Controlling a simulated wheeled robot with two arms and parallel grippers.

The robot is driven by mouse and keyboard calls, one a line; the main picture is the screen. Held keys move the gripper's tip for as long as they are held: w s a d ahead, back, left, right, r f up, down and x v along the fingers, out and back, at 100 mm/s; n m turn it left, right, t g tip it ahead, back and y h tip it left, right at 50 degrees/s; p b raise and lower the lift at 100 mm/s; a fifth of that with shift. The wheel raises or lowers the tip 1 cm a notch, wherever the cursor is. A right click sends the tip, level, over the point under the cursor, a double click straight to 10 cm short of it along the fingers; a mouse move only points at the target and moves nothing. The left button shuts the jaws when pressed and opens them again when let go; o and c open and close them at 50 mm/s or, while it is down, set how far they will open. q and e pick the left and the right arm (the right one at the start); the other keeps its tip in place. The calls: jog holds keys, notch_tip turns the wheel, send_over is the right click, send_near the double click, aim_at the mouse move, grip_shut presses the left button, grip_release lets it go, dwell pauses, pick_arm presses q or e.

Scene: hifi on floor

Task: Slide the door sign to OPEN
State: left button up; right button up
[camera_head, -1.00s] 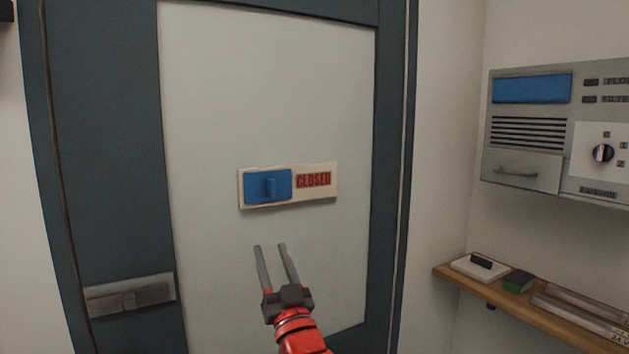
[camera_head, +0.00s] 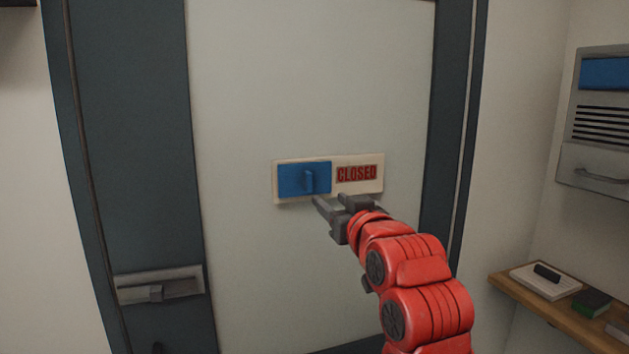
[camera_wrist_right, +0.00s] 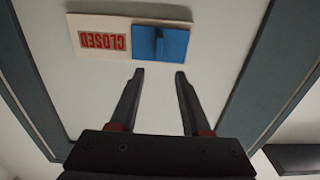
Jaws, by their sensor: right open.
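The door sign (camera_head: 328,192) is a pale plate on the door's light panel. Its blue slider (camera_head: 293,178) with a small upright tab (camera_head: 309,181) covers the left part, and the red word CLOSED (camera_head: 357,173) shows on the right. My right gripper (camera_head: 331,200) is just below the sign, in front of the door. In the right wrist view the sign appears upside down, with the blue slider (camera_wrist_right: 160,43) ahead of the open, empty fingers (camera_wrist_right: 160,74). The fingers look apart from the tab. My left gripper is not in view.
The door (camera_head: 130,180) has a dark frame and a metal handle (camera_head: 158,286) at lower left. At right, a wooden shelf (camera_head: 545,312) holds a white pad (camera_head: 545,281) and a green block (camera_head: 592,303). A grey wall panel (camera_head: 600,130) hangs above it.

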aim_at(310, 181)
jog(key=p+x, duration=0.4)
jog(key=x, duration=0.7)
jog(key=shift+w+r+p, duration=0.1)
jog(key=shift+w+p, duration=0.15)
jog(key=shift+p, duration=0.1)
jog(key=shift+w+a, duration=0.15)
jog(key=shift+w, duration=0.3)
grip_shut()
dwell(0.4)
